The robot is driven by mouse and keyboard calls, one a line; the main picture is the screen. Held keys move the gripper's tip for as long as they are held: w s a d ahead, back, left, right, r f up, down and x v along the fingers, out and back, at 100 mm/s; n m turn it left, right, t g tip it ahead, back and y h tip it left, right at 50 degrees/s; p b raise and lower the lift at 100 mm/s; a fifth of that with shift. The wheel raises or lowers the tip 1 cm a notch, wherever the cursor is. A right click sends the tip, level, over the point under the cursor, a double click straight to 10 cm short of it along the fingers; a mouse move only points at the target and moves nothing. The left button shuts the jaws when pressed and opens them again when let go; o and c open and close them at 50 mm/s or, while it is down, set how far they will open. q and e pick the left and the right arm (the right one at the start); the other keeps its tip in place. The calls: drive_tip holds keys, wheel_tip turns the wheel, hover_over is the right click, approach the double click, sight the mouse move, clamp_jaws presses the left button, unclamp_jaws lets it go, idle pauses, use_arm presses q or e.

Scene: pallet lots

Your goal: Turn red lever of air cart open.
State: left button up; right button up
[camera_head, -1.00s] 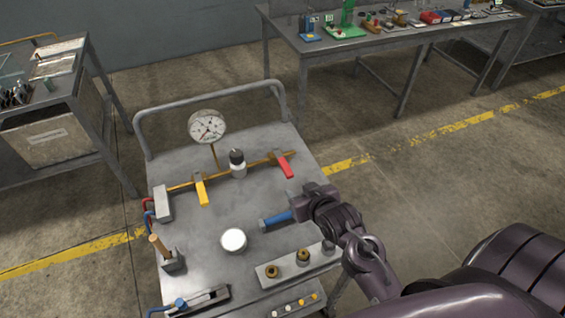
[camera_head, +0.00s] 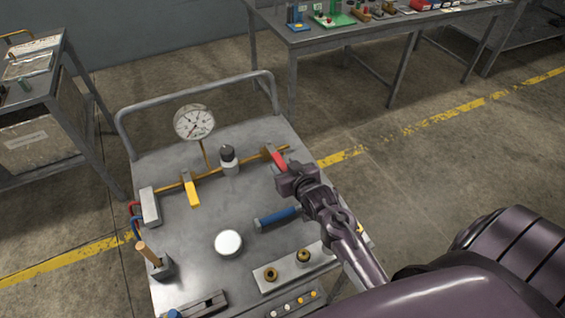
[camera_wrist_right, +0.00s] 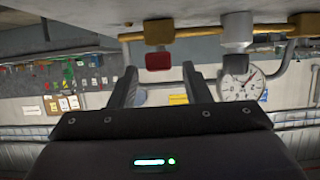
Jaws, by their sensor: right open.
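The red lever (camera_head: 279,161) sits at the right end of the brass pipe on the air cart (camera_head: 200,220). My right gripper (camera_head: 284,172) is at the near end of the red lever, partly covering it. In the right wrist view, the red lever (camera_wrist_right: 158,61) shows end-on below its brass valve body, between the tips of my open fingers (camera_wrist_right: 159,72). Gaps show on both sides, and I cannot tell whether a finger touches it. My left gripper is not in view.
A yellow lever (camera_head: 190,190), a pressure gauge (camera_head: 194,122) and a black-topped fitting (camera_head: 229,158) are on the same pipe line. A blue-handled tool (camera_head: 278,218) and a white round cap (camera_head: 228,242) lie nearer. A cart rail (camera_head: 195,88) runs behind.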

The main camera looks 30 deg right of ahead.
drive_tip(key=shift+x, duration=0.95)
drive_tip(key=shift+c, duration=0.4)
clamp_jaws()
